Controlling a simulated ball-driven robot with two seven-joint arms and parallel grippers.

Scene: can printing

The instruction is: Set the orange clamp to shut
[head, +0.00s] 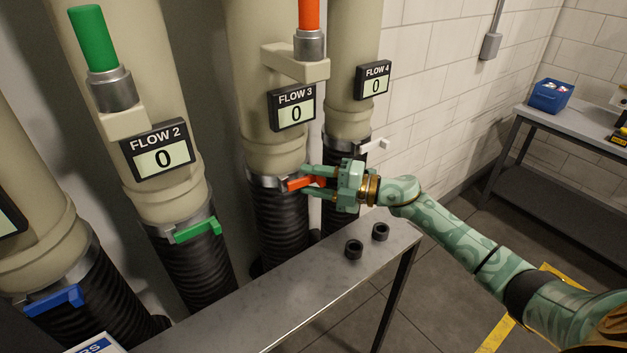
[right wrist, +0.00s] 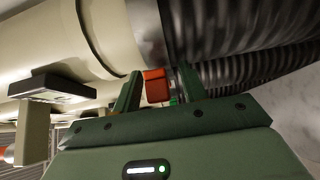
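The orange clamp lever (head: 299,184) sits on the metal band around the neck of the FLOW 3 pipe, just above its black ribbed hose (head: 278,220). My right gripper (head: 312,182) reaches in from the right, with one finger above and one below the lever. In the right wrist view, the orange lever (right wrist: 156,86) lies between the two fingers of my right gripper (right wrist: 162,88). A gap shows beside the right-hand finger, so the gripper looks open around the lever. The fingers hide part of the lever. My left gripper is not in view.
Other clamps are green (head: 196,230), blue (head: 54,300) and white (head: 375,145) on neighbouring pipes. Flow displays, such as FLOW 3 (head: 293,108), read 0. Open floor lies to the right.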

